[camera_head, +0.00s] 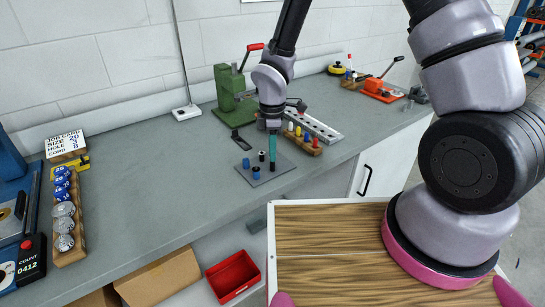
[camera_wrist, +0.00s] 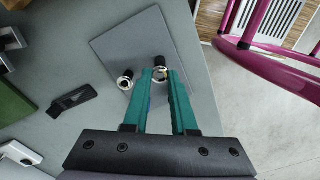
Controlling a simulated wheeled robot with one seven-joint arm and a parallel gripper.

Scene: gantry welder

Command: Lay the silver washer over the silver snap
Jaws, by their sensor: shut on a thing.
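My gripper (camera_wrist: 160,74) has teal fingers pointing down at the grey plate (camera_wrist: 128,42) on the bench. It is shut on a small silver ring, which I take to be the silver washer (camera_wrist: 160,73). A short dark post (camera_wrist: 157,61) shows just beyond the fingertips; I cannot tell whether the ring touches it. A second dark piece with a silver ring-shaped top (camera_wrist: 125,80), possibly the silver snap, stands left of the fingers. In the head view my gripper (camera_head: 272,165) is over the plate (camera_head: 284,171), right of a blue post (camera_head: 256,173) and a dark post (camera_head: 262,156).
A dark flat tool (camera_wrist: 73,100) lies left of the plate. Behind stand a green press (camera_head: 229,95), a wooden block with coloured pegs (camera_head: 304,142) and a perforated metal rail (camera_head: 318,126). A red bin (camera_head: 233,277) sits below the bench edge.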

